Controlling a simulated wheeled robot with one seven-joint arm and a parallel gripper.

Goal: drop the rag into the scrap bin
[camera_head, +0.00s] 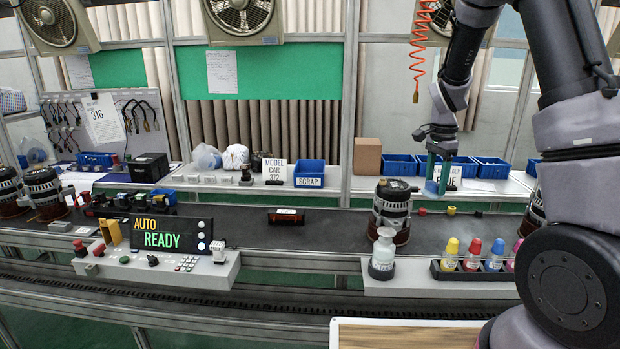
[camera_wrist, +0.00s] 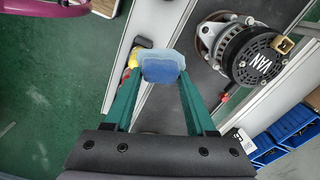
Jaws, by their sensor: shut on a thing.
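The rag (camera_wrist: 162,68) is a light-blue and darker blue cloth, pinched between the green fingertips of my gripper (camera_wrist: 161,85) in the wrist view. The scrap bin (camera_head: 309,182) is a small blue box labelled SCRAP on the white back shelf, well to the left of my gripper. Its inside is hard to make out.
An alternator (camera_head: 391,215) stands on the dark conveyor (camera_head: 340,230), left of and nearer than my gripper. A MODEL CAR sign (camera_head: 274,170) stands left of the scrap bin, and a cardboard box (camera_head: 367,157) to its right. Several blue bins (camera_head: 491,167) line the shelf at right.

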